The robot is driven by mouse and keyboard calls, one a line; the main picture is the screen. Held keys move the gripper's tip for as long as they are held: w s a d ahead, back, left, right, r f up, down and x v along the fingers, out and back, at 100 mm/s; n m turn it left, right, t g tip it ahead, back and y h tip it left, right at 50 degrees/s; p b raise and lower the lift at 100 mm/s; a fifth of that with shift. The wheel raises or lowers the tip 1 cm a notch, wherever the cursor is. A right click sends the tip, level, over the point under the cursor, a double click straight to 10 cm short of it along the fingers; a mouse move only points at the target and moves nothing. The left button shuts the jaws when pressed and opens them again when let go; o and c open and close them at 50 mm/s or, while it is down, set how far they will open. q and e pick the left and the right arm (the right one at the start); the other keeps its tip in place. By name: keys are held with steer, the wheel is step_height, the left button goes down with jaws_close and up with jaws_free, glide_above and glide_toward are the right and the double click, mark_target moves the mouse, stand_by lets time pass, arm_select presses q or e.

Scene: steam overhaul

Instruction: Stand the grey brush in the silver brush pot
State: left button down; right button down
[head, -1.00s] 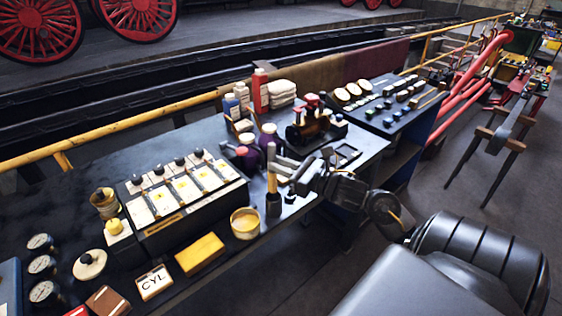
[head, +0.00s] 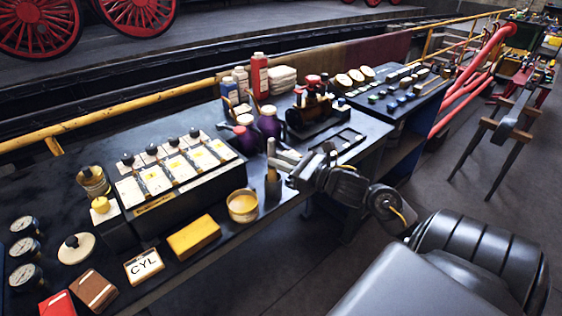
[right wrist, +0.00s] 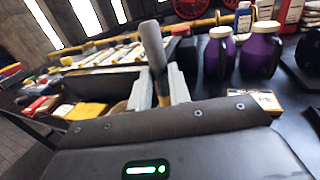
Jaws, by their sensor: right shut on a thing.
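The grey brush stands about upright in my right gripper (head: 278,163), which is shut on it. Its pale grey handle (right wrist: 151,38) rises above the two fingers (right wrist: 160,88) in the right wrist view, with a darker part lower down between them. In the head view its handle (head: 271,147) shows just left of the fingers. A small dark grey cylinder (head: 273,189), probably the silver brush pot, stands on the bench directly below. I cannot tell whether the brush's lower end is inside it. My left gripper is not in view.
The bench holds a yellow tin (head: 242,207) and a yellow block (head: 194,236) to the left. Purple bottles (head: 269,124) and a small engine model (head: 312,108) stand behind. A flat black tray (head: 338,146) lies to the right.

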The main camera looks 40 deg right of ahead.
steer(key=c, duration=1.2)
jaws_free()
steer(key=shift+c, duration=0.2)
steer(key=shift+s, duration=0.1)
arm_select(q)
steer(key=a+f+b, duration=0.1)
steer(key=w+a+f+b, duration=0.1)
steer(key=b, duration=0.1)
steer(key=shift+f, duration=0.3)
arm_select(e)
steer(key=v, duration=1)
steer(key=shift+s, duration=0.3)
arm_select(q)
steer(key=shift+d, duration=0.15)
arm_select(e)
steer(key=shift+d, duration=0.1)
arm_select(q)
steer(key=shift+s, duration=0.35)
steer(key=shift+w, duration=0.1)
